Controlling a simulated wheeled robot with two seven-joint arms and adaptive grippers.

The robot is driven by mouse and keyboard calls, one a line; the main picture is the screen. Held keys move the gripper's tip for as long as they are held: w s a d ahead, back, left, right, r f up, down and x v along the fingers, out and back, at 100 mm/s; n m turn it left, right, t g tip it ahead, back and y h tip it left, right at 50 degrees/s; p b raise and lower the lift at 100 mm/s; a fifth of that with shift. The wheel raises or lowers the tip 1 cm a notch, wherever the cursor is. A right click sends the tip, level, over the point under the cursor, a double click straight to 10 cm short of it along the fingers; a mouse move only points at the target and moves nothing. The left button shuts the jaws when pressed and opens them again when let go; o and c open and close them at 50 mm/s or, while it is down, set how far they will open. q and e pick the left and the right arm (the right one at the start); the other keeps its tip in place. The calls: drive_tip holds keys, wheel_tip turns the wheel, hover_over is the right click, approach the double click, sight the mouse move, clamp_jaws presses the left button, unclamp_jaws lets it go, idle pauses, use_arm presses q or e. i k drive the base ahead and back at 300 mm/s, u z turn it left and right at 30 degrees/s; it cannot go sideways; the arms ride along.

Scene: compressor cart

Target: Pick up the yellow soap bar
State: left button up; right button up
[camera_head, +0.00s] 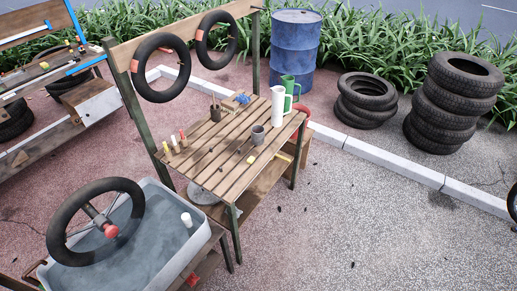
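A small yellow block (251,160), which looks like the soap bar, lies on the slatted wooden table (222,174) near its front right edge. It sits just below a grey mug (257,134) and appears apart from it. Nothing covers the block. Neither of my grippers shows in the head view.
A white cylinder (281,106) and a green mug (291,85) stand at the table's far right corner. A blue item (241,98) and small bottles (174,143) are also on it. A grey water basin (160,250) stands front left. Paving right of the table is mostly open.

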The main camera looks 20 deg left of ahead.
sight(251, 159)
drive_tip(key=u, duration=0.35)
drive_tip(key=i, duration=0.8)
drive_tip(key=u, duration=1.2)
drive_tip(key=i, duration=0.55)
drive_tip(key=u, duration=0.5)
